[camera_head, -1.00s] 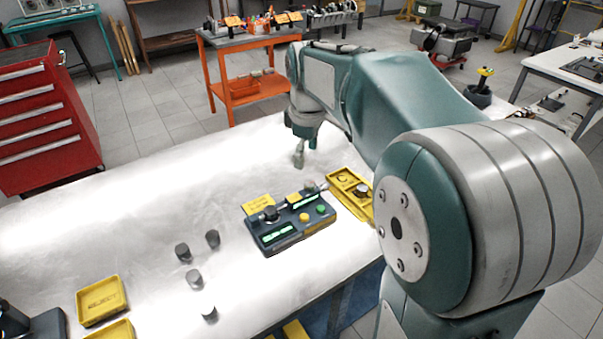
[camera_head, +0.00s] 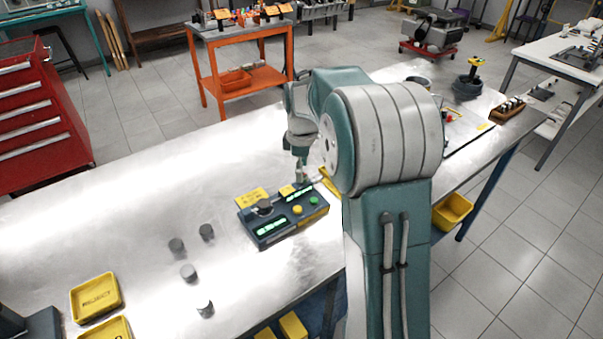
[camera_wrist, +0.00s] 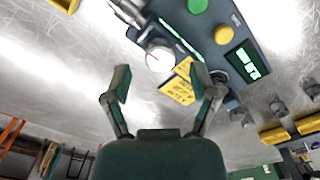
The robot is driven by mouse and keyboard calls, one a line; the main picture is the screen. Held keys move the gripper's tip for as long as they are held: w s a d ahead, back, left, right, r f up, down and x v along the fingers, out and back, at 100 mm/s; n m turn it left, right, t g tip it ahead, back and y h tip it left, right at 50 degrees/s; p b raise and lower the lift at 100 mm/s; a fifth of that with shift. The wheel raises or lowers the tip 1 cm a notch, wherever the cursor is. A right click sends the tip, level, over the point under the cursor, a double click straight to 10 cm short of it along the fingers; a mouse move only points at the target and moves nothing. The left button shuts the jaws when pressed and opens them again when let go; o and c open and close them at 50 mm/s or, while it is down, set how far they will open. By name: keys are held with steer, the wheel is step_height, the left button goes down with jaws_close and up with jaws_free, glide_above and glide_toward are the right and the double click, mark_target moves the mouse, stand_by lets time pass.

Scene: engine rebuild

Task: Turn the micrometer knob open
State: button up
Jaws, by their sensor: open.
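The dark blue-grey gauge box (camera_head: 285,224) stands on the bench, with lit green displays, a green and a yellow button and a black knob (camera_head: 264,207). In the wrist view, a pale round knob with a red line, seemingly the micrometer knob (camera_wrist: 158,56), sits at the near edge of the box (camera_wrist: 205,40). My gripper (camera_wrist: 161,80) is open and empty. Its two fingers are spread on either side of the line to the pale knob, apparently short of it. In the head view my gripper (camera_head: 301,180) hangs at the box's back right corner and hides the knob.
The bench (camera_head: 120,215) is clear at the far left.

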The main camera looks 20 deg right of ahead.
steer(key=shift+f, duration=1)
jaws_close()
steer(key=shift+m, duration=0.3)
steer(key=m, duration=1.1)
steer(key=shift+m, duration=0.4)
steer(key=m, duration=0.6)
steer(key=shift+d, duration=0.1)
steer(key=m, duration=0.5)
steer(key=shift+s+f+m, duration=0.1)
steer(key=shift+m, duration=0.2)
